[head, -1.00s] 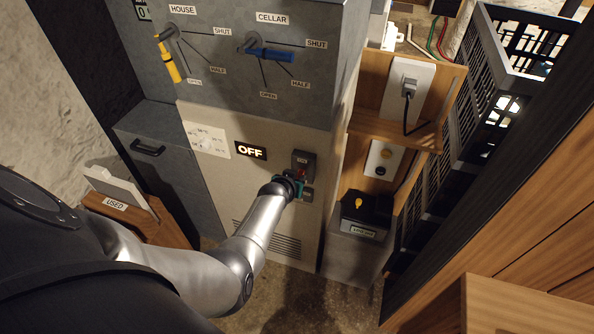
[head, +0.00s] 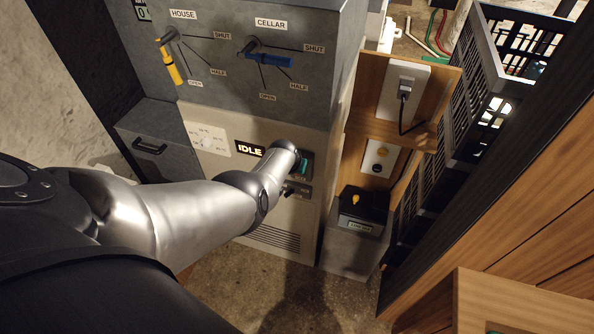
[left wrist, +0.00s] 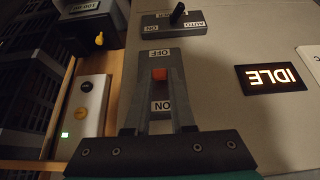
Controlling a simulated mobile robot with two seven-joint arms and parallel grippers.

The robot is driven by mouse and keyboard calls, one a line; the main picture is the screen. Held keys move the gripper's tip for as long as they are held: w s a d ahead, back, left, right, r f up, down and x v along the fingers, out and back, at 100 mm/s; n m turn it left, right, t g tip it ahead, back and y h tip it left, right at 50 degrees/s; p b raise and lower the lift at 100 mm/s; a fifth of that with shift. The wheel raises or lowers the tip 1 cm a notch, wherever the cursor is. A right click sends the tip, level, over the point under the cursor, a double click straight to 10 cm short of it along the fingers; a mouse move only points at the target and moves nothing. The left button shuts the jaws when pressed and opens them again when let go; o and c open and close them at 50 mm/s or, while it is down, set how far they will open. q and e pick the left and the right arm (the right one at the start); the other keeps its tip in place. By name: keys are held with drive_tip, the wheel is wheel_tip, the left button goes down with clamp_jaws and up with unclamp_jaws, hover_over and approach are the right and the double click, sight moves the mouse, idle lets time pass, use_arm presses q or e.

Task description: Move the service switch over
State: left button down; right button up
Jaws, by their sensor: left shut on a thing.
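The service switch shows in the left wrist view as a grey box with a red-tipped lever (left wrist: 159,74). The lever tip lies between an OFF label (left wrist: 159,54) and an ON label (left wrist: 161,107), both upside down in this view. My left gripper (left wrist: 159,80) has a finger on each side of the lever and is shut on it. In the head view my left gripper (head: 303,165) is at the cabinet front and hides most of the switch box. The lit display (head: 250,149) beside it reads IDLE. My right gripper is not in view.
Just below the switch is a small box with a black knob (head: 290,191). Blue (head: 268,61) and yellow (head: 173,66) valve handles are above on the cabinet.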

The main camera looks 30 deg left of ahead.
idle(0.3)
use_arm(q)
drive_tip(key=c, duration=0.8)
unclamp_jaws()
drive_tip(key=shift+o, duration=0.2)
drive_tip(key=p+v, duration=0.5)
drive_tip(key=v, duration=1)
